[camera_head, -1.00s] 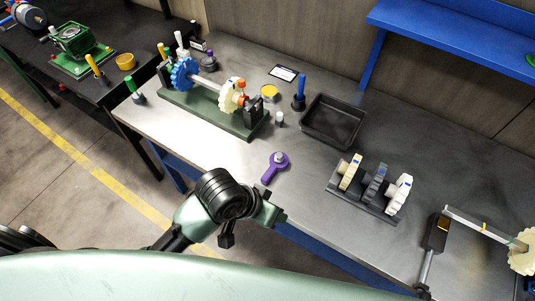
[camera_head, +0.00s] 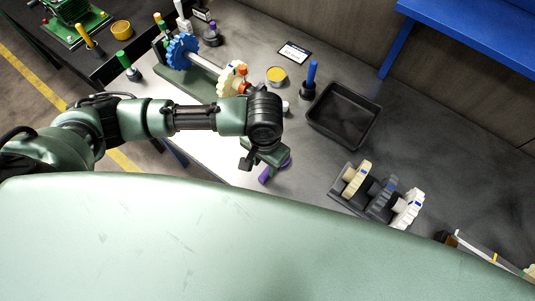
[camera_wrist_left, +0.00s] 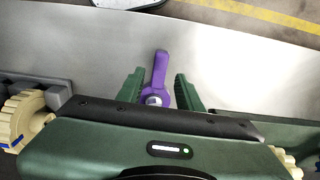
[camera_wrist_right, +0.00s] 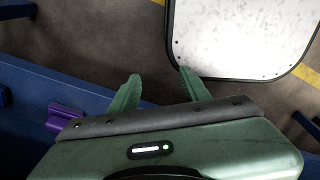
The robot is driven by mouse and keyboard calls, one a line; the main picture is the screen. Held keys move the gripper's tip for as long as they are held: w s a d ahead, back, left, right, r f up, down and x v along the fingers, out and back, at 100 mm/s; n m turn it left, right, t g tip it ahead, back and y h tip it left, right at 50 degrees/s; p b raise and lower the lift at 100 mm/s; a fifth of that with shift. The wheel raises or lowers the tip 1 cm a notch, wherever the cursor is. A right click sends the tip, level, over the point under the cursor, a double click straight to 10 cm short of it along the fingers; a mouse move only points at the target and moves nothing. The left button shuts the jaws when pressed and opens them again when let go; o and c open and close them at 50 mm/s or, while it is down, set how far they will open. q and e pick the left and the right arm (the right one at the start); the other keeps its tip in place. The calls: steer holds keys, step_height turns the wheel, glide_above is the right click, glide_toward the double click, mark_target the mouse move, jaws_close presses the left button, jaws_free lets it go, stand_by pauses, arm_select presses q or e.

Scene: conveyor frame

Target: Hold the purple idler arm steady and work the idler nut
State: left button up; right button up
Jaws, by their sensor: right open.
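The purple idler arm (camera_head: 265,174) lies on the grey bench near its front edge; my left gripper partly covers it in the head view. In the left wrist view the idler arm (camera_wrist_left: 159,72) lies between the two fingers of my left gripper (camera_wrist_left: 158,88), which is open with a gap on both sides. The grey idler nut (camera_wrist_left: 154,99) shows at the near end of the arm; it is hidden in the head view. My right gripper (camera_wrist_right: 160,82) is open and empty below the blue bench edge, with a purple piece (camera_wrist_right: 64,116) at its left.
A green-based shaft stand with a blue gear (camera_head: 182,50) is at the back left. A black tray (camera_head: 343,116), a blue-handled tool (camera_head: 310,80) and a yellow-topped tin (camera_head: 277,75) stand behind. A gear rack (camera_head: 345,195) is at the right. Bench between idler arm and rack is clear.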

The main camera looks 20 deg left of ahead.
mark_target(266, 173)
arm_select(q)
step_height(266, 173, down, 2)
steer(key=shift+f+b, duration=0.1)
steer(key=shift+b, duration=0.9)
steer(key=shift+w+f+b, duration=0.15)
steer(key=shift+f+b, duration=0.45)
steer(key=shift+b, duration=0.05)
step_height(266, 173, down, 3)
steer(key=shift+r+b, duration=0.2)
steer(key=shift+b, duration=1.05)
steer(key=shift+f, duration=0.75)
steer(key=shift+w, duration=0.1)
jaws_close()
steer(key=c, duration=0.6)
jaws_free()
jaws_close()
arm_select(e)
step_height(266, 173, down, 7)
steer(key=shift+s, duration=0.3)
steer(key=shift+r, duration=0.15)
